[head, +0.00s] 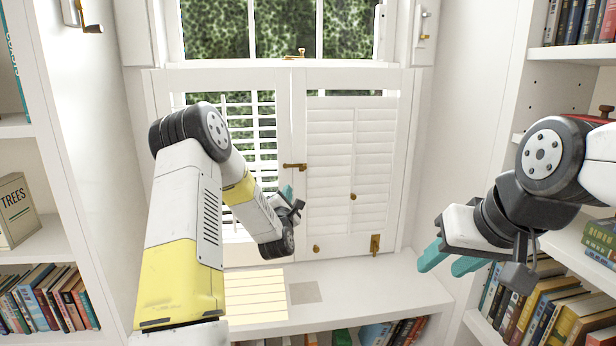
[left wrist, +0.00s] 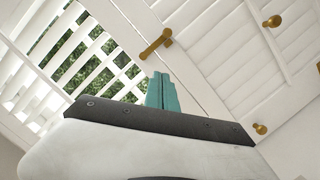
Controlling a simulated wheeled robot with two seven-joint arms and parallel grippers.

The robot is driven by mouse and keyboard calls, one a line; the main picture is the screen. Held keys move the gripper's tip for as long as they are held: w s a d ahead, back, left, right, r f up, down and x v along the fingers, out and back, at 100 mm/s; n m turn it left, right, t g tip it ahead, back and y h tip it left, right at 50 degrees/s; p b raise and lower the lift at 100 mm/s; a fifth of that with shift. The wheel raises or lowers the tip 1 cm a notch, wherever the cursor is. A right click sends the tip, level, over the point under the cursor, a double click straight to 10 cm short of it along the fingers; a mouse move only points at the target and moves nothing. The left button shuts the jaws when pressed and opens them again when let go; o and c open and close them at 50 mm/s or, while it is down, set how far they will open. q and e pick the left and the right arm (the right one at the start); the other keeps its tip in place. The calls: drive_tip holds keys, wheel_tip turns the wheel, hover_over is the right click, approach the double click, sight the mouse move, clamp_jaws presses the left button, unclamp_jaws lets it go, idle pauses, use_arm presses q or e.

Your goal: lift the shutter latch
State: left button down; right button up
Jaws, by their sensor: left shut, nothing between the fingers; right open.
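The brass shutter latch (head: 295,166) lies roughly level across the seam between the left shutter (head: 238,125) and the right shutter (head: 350,150). In the left wrist view the latch (left wrist: 156,44) shows just beyond my fingertips. My left gripper (head: 287,191) is shut and empty, below the latch and a little to its left. Its teal fingers (left wrist: 162,92) are pressed together, with a gap in the picture between them and the latch. My right gripper (head: 445,258) is open and empty, in front of the right bookshelf, well away from the shutters.
Brass knobs (head: 353,197) and a brass fitting (head: 375,244) sit on the right shutter. A white sill (head: 370,290) runs below, bare apart from sunlit patches. Bookshelves stand left (head: 40,245) and right (head: 575,55). A brass window catch (head: 295,54) is above.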

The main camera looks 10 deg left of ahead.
sight(300, 167)
use_arm(q)
drive_tip(key=w, duration=0.4)
drive_tip(key=w+r, duration=0.1)
drive_tip(key=w, duration=0.2)
drive_tip(key=shift+w+a+r, duration=0.1)
drive_tip(key=shift+a, duration=0.1)
drive_tip(key=shift+w+d+r, duration=0.15)
drive_tip(key=shift+d+r, duration=0.6)
drive_tip(key=shift+d, duration=0.3)
drive_tip(key=shift+w+d+r, duration=0.15)
drive_tip(key=shift+d+r, duration=0.15)
drive_tip(key=shift+d, duration=0.05)
